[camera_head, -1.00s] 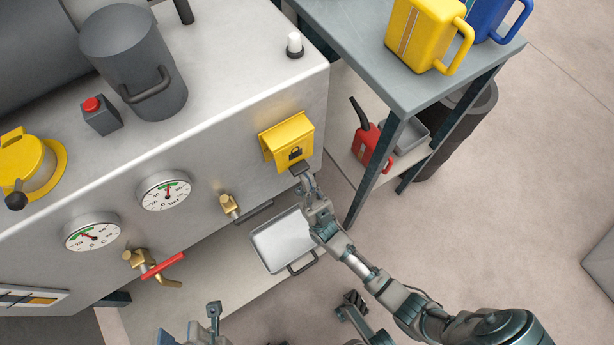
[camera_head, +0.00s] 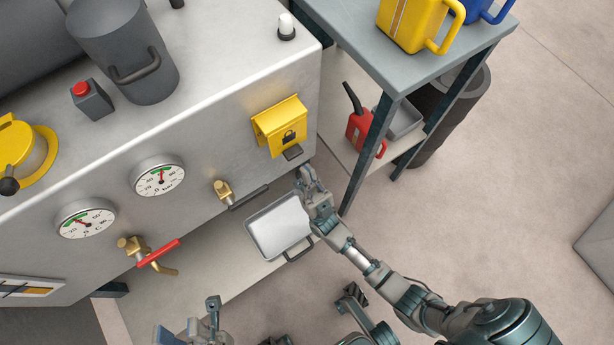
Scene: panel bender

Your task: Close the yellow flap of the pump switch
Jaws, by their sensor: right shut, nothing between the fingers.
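The yellow flap (camera_head: 285,130) of the pump switch hangs down over the machine's front face near its right end. A padlock symbol shows on it, and a dark tab (camera_head: 292,153) sticks out at its lower edge. The switch behind it is hidden. My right gripper (camera_head: 307,174) is shut and empty, a little below the flap and apart from it. My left gripper (camera_head: 200,318) is at the bottom of the view, low in front of the machine. Two upright fingers show with a gap between them, and it holds nothing.
Left of the flap are a brass valve (camera_head: 224,190), two gauges (camera_head: 158,175) and a red-handled tap (camera_head: 158,253). A metal tray (camera_head: 279,228) lies below. A grey table (camera_head: 365,40) with yellow and blue jugs stands close on the right, its leg near my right arm.

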